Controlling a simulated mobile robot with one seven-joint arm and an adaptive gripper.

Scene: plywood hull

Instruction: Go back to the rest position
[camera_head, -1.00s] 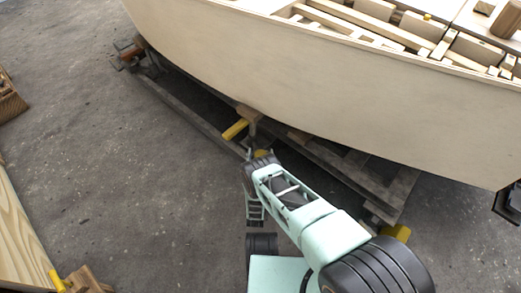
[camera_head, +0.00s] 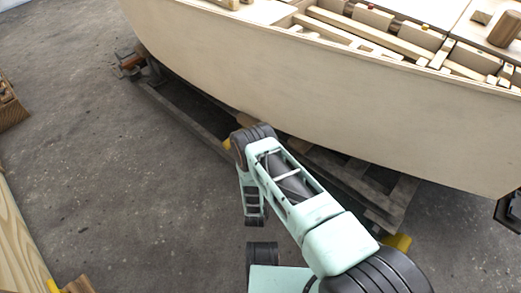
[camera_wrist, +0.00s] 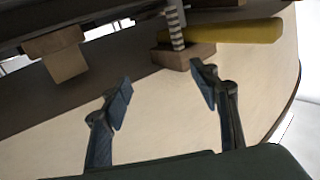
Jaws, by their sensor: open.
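My gripper (camera_wrist: 162,88) shows in the wrist view with its two fingers wide apart and nothing between them. Beyond the fingers is the pale plywood hull (camera_wrist: 175,110). In the head view the hull (camera_head: 330,100) fills the upper right, and my mint-green arm reaches up and left beside it, with its bend near the hull's lower edge. The gripper itself does not show clearly in the head view.
A dark support frame (camera_head: 375,200) lies under the hull. A yellow bar (camera_wrist: 235,31) and a wooden block (camera_wrist: 183,56) show close beyond the fingers. A plywood board (camera_head: 20,240) stands at left. The grey floor (camera_head: 110,150) between is clear.

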